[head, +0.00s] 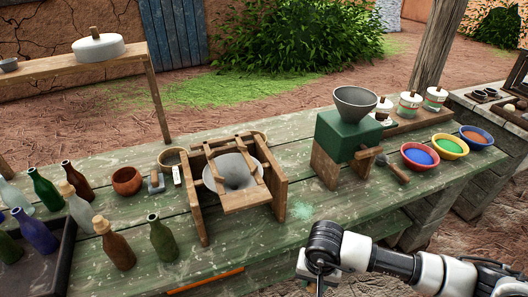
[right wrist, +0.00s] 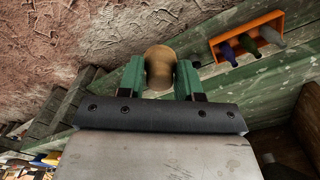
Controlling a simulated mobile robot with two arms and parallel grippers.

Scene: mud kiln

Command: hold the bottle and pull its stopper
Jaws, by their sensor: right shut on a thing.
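My right gripper (head: 319,280) hangs low at the front edge of the green table. In the right wrist view its green fingers (right wrist: 160,76) are shut on a tan, rounded, cork-like thing (right wrist: 160,64); I cannot tell exactly what it is. In the head view a brown bottle (head: 117,249) with a cork stopper (head: 100,224) stands at the front left. A pale bottle (head: 79,212) with a cork (head: 66,188) stands behind it. Both are upright and well left of my right gripper. My left gripper is not in view.
Several open bottles, including a green one (head: 163,240), stand around the corked ones. A wooden frame with a grey bowl (head: 230,170) stands mid-table. A green mill (head: 345,138) and colour bowls (head: 420,155) are right. An orange tray (right wrist: 247,36) holds bottles. The table's front middle is fairly clear.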

